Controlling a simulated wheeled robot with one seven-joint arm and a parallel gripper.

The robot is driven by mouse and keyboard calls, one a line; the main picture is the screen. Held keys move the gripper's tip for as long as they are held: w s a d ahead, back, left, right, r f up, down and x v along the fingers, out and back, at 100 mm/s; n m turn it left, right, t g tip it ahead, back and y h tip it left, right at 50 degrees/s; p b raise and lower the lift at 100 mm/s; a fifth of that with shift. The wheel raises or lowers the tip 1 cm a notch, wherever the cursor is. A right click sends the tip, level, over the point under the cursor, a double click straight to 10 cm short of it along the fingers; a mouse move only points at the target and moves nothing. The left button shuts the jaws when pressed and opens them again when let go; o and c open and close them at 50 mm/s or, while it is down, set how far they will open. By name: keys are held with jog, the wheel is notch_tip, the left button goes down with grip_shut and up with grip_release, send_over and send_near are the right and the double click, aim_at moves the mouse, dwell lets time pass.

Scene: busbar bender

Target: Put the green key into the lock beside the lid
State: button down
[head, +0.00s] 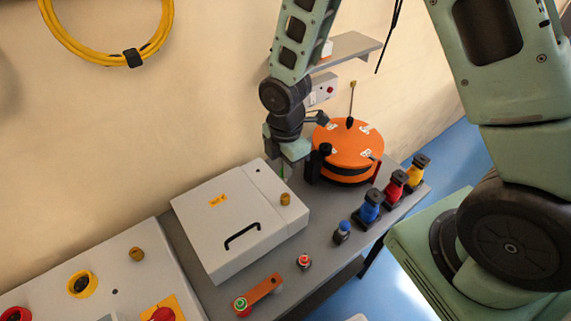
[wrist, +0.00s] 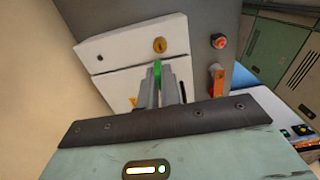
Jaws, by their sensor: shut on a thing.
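My gripper (head: 286,170) is shut on the green key (wrist: 157,70), which sticks out past the fingertips in the wrist view. In the head view only a sliver of the key (head: 283,172) shows below the fingers. The gripper hangs over the back right edge of the pale grey box. The box's lid (head: 215,235) is down and has a black handle. A brass lock (head: 285,198) sits on the strip beside the lid. In the wrist view the lock (wrist: 160,45) is just beyond the key's tip, apart from it in the picture.
An orange round unit (head: 345,142) with a black post stands close right of my gripper. Blue, red and yellow insulator-like posts (head: 395,188) line the bench's right side. An orange lever (head: 262,291) and red button (head: 304,261) are in front. Another console (head: 100,270) stands left.

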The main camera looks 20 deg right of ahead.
jog(key=shift+f+b, duration=1.7)
jog(key=shift+f, duration=0.75)
jog(key=shift+f+b, duration=1.05)
jog(key=shift+f, duration=0.6)
jog(key=c, duration=1.5)
grip_release()
notch_tip(320, 180, up, 18)
jog(key=shift+f+b, duration=0.25)
jog(key=shift+b, duration=0.3)
